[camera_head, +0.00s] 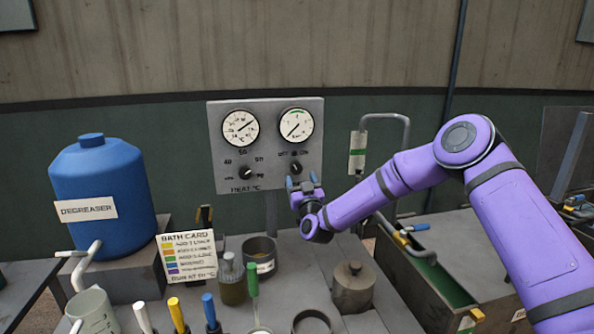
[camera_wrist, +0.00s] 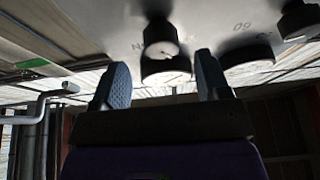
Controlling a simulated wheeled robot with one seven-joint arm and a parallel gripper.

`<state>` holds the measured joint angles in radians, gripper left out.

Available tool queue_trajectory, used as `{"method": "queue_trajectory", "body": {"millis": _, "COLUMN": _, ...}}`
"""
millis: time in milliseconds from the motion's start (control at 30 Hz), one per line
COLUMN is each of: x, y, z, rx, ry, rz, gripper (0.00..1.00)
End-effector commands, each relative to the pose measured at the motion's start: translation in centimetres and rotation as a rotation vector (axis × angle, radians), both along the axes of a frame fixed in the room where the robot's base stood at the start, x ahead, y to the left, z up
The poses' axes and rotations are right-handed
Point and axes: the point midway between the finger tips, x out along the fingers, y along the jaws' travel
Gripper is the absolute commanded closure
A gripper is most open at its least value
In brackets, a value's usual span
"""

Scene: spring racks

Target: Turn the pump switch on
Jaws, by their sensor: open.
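The pump switch (camera_head: 295,167) is a dark round knob under the right gauge on the grey panel, with OFF at its upper left and ON at its upper right. Its pointer is too small to read. In the wrist view the dark knob (camera_wrist: 160,36) shows between and beyond my fingertips. My gripper (camera_head: 302,181) is just in front of and below the switch in the head view, its two blue-grey fingers apart. In the wrist view my gripper (camera_wrist: 161,65) is open and empty; whether a finger touches the knob cannot be told.
The heat knob (camera_head: 246,171) sits left of the switch on the same panel (camera_head: 216,140). Two gauges (camera_head: 240,128) are above. On the bench below are a lidded pot (camera_head: 353,285), a bath card (camera_head: 187,255) and several handled tools. A bent pipe (camera_head: 404,135) stands right.

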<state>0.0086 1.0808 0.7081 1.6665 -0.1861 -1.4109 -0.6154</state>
Motion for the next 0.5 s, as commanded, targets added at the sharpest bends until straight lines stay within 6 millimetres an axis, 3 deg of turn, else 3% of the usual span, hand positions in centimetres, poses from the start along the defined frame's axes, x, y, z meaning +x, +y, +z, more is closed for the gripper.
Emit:
{"method": "queue_trajectory", "body": {"millis": 200, "x": 3.1, "y": 1.0, "z": 1.3, "rx": 0.001, "ry": 0.000, "rz": -0.001, "gripper": 0.31}}
{"method": "queue_trajectory", "body": {"millis": 500, "x": 4.7, "y": 1.6, "z": 2.0, "rx": -0.001, "ry": 0.002, "rz": 0.001, "gripper": 0.31}}
